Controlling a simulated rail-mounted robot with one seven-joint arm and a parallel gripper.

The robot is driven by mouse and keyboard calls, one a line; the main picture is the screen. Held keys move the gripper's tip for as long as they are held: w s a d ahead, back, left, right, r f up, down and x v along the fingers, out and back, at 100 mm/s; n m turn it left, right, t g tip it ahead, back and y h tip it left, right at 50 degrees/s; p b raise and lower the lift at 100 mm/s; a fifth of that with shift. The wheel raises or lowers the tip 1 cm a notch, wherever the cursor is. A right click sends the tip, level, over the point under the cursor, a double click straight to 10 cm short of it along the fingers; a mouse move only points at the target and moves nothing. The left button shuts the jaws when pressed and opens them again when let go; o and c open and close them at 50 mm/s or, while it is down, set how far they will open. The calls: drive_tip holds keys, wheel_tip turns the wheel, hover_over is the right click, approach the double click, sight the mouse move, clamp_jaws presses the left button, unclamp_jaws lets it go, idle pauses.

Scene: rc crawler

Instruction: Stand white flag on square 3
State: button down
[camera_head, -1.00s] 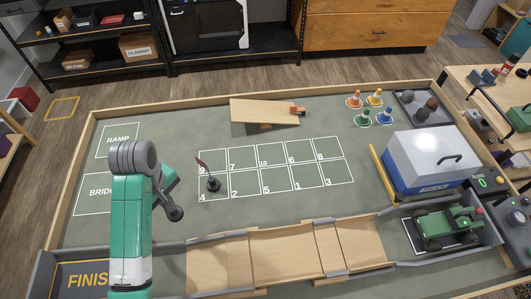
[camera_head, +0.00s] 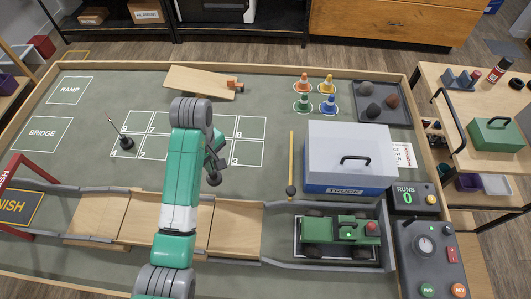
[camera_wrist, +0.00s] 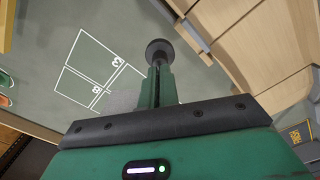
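My gripper (camera_wrist: 160,85) is shut on a thin upright stem with a round black base (camera_wrist: 158,52), seen beyond the fingertips in the wrist view. This looks like a flag stand; a pale grey patch (camera_wrist: 122,101) beside the fingers may be its cloth. In the head view the black base (camera_head: 214,179) hangs below my gripper, in front of the numbered grid. Square 3 (camera_head: 247,152) is at the grid's near right corner, right of my gripper, and looks empty. It also shows in the wrist view (camera_wrist: 100,55), left of the base.
Another flag stand (camera_head: 127,143) with a dark flag stands on square 4. My arm hides the grid's middle. A wooden track (camera_head: 235,225) runs in front. A black-tipped yellow stick (camera_head: 291,165) and a blue-white box (camera_head: 347,160) are right of the grid; cones (camera_head: 328,105) stand behind.

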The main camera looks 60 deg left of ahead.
drive_tip(key=shift+w+a+f+b, duration=0.9)
drive_tip(key=shift+w+b, duration=0.5)
drive_tip(key=shift+w, duration=1)
drive_tip(key=shift+w+a+f+b, duration=0.75)
drive_tip(key=shift+w+a+b, duration=0.5)
drive_tip(key=shift+w, duration=1.2)
drive_tip(key=shift+w+a+f+b, duration=0.85)
drive_tip(key=shift+w+b, duration=0.65)
drive_tip(key=shift+w, duration=0.9)
drive_tip(key=c, duration=2)
unclamp_jaws()
drive_tip(key=shift+f, duration=0.15)
drive_tip(key=o, duration=0.4)
drive_tip(key=shift+c, duration=0.2)
wheel_tip(320, 180, up, 12)
drive_tip(key=shift+r+p, duration=0.2)
drive_tip(key=shift+p, duration=0.25)
